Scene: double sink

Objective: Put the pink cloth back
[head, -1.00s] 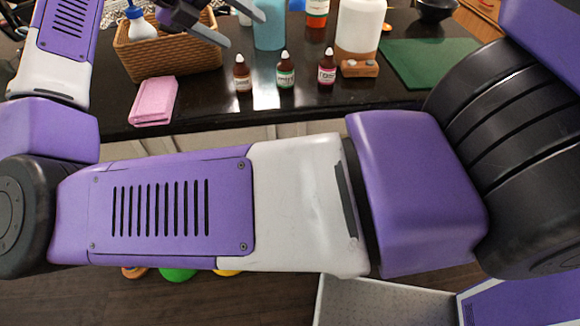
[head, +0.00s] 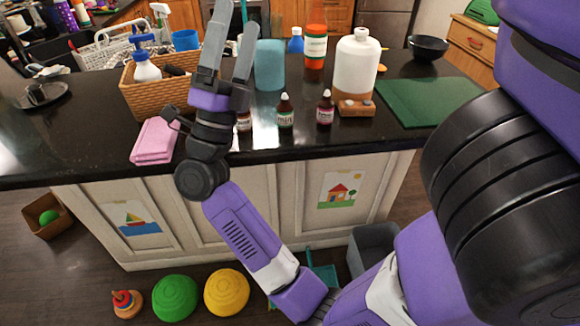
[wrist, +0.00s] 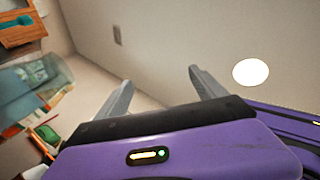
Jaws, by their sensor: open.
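The pink cloth (head: 154,140) lies folded on the black countertop (head: 75,140), near its front edge and in front of the wicker basket (head: 155,98). My gripper (head: 232,15) points upward above the counter, to the right of the cloth and basket, with its fingers apart and nothing between them. In the wrist view my gripper (wrist: 160,85) is also open and empty, facing a wall and ceiling. The cloth is not in the wrist view. My forearm stands close to the right of the cloth.
Small dropper bottles (head: 285,112), a blue cup (head: 269,65), a white bottle (head: 357,62) and an orange-capped bottle (head: 316,50) stand right of my gripper. A green board (head: 425,102) lies at right. A dark plate (head: 42,97) sits at left. Bare counter lies left of the cloth.

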